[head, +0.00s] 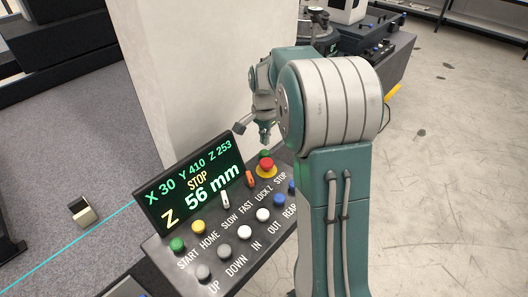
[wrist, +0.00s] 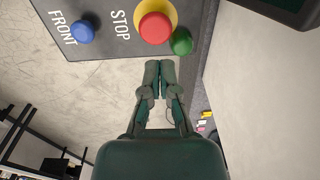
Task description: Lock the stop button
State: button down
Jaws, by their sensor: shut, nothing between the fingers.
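The red stop button (head: 266,165) sits on a yellow ring at the far right end of the control panel's upper row, by the label STOP. In the wrist view the red button (wrist: 155,28) is at the top, beyond my fingertips. My gripper (head: 265,138) is above and slightly behind the button in the head view. In the wrist view my gripper (wrist: 159,65) has its fingertips together and empty, apart from the button. A green button (wrist: 181,41) stands right beside the red one. The display (head: 190,187) reads STOP and Z 56 mm.
The panel (head: 225,262) carries several buttons and two switches, among them an orange lever (head: 249,178) labelled LOCK Z. A blue FRONT button (wrist: 82,32) is left of STOP in the wrist view. A pale column (head: 190,75) rises behind the display. My arm hides the panel's right end.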

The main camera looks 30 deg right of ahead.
notch_tip(320, 180, up, 6)
jog(key=shift+d, duration=0.3)
jog(key=shift+a, duration=0.1)
jog(key=s+a+r+n+t, duration=0.3)
jog(key=s+a+r+n, duration=0.35)
jog(key=s+a, duration=0.35)
jog(key=s+a+n+t, duration=0.1)
jog(key=s+a+n, duration=0.1)
jog(key=s, duration=0.5)
jog(key=s+a+f+n+t, duration=0.1)
jog(key=s+a+n, duration=0.2)
jog(key=s+n, duration=0.2)
jog(key=s, duration=0.3)
jog(key=shift+s+f, duration=0.3)
